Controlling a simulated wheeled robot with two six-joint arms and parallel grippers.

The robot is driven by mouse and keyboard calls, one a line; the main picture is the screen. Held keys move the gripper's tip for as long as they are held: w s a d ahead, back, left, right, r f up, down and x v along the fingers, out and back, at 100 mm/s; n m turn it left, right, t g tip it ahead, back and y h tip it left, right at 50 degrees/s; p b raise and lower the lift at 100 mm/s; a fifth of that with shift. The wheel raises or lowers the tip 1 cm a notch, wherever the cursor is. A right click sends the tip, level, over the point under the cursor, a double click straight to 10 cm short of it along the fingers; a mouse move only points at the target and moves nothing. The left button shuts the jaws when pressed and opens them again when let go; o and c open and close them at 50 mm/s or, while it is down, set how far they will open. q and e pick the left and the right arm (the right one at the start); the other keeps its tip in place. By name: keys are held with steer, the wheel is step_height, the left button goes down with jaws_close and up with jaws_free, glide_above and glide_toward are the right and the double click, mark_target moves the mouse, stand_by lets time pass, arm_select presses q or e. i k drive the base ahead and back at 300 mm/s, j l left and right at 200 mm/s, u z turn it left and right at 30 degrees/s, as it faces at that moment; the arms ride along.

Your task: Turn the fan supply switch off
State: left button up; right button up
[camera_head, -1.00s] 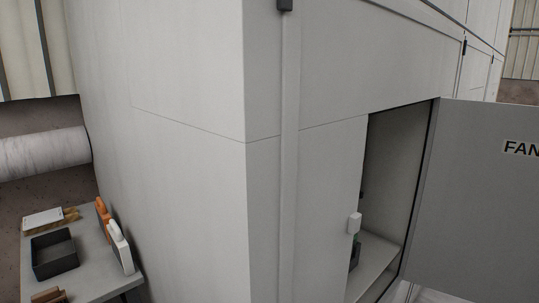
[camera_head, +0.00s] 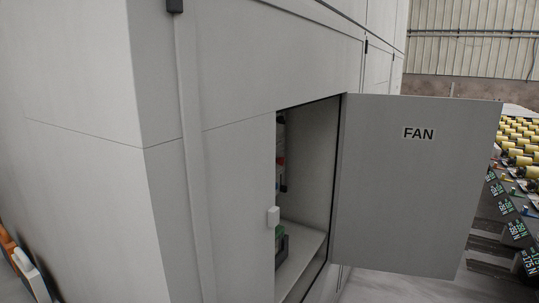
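A large pale grey cabinet (camera_head: 100,180) fills the left and middle of the head view. Its compartment door (camera_head: 420,200), labelled FAN (camera_head: 418,133), stands open to the right. Through the opening I see part of the inside, with a shelf (camera_head: 302,252), a green and dark item (camera_head: 281,245) on it, and a small red and dark part (camera_head: 281,172) higher up. I cannot make out which part is the fan supply switch; the cabinet front hides much of the inside. Neither gripper is in view.
At the lower left are an orange item (camera_head: 8,246) and a white item (camera_head: 32,275), partly cut off. On the right, behind the door, are rows of yellow rollers (camera_head: 520,140) and dark blocks with printed numbers (camera_head: 515,230). Floor shows below the door.

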mark_target(281, 161)
steer(key=i+l+z, duration=0.15)
steer(key=i+l, duration=0.75)
steer(key=i+l+z, duration=0.1)
steer(key=i+l, duration=0.65)
steer(key=i, duration=0.2)
